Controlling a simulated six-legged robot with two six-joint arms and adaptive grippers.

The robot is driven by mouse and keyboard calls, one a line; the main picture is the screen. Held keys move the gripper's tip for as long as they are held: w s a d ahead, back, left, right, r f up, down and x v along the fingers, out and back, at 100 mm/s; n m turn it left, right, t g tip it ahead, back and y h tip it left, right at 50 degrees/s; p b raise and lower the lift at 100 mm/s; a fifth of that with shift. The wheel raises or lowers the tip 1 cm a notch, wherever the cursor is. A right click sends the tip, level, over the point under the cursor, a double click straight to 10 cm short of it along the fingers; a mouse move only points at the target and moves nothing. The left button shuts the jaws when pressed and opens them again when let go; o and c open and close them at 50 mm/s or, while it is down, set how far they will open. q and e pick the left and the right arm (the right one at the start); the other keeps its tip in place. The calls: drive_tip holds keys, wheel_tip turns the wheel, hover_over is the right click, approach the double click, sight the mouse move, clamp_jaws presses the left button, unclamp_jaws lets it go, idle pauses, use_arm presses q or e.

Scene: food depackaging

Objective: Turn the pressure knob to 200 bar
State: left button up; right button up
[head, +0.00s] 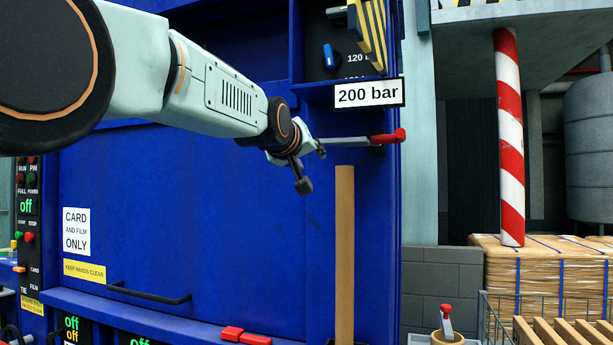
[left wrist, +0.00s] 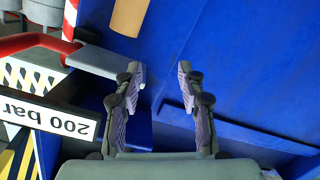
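The blue pressure knob (head: 330,57) sits on a dark panel at the top of the blue press, beside a partly covered "120 b…" label. A white "200 bar" sign (head: 369,94) is below the panel; it shows upside down in the left wrist view (left wrist: 48,118). My left gripper (head: 308,168) is below and left of the knob, in front of the blue press face. In the left wrist view its two fingers (left wrist: 159,80) stand apart with nothing gripped. The knob cannot be made out there. My right gripper is not in view.
A grey lever with a red end (head: 388,137) sticks out close to my left gripper; its grey bar (left wrist: 95,62) lies beside one finger. A yellow-black striped part (head: 370,35) is right of the knob. A brown post (head: 344,255) stands below.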

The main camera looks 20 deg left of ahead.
use_arm(q)
drive_tip(key=shift+w+a+f, duration=0.1)
drive_tip(key=shift+w+f, duration=0.05)
drive_tip(key=shift+f, duration=0.75)
drive_tip(key=shift+w+a+f, duration=0.1)
drive_tip(key=shift+f, duration=0.75)
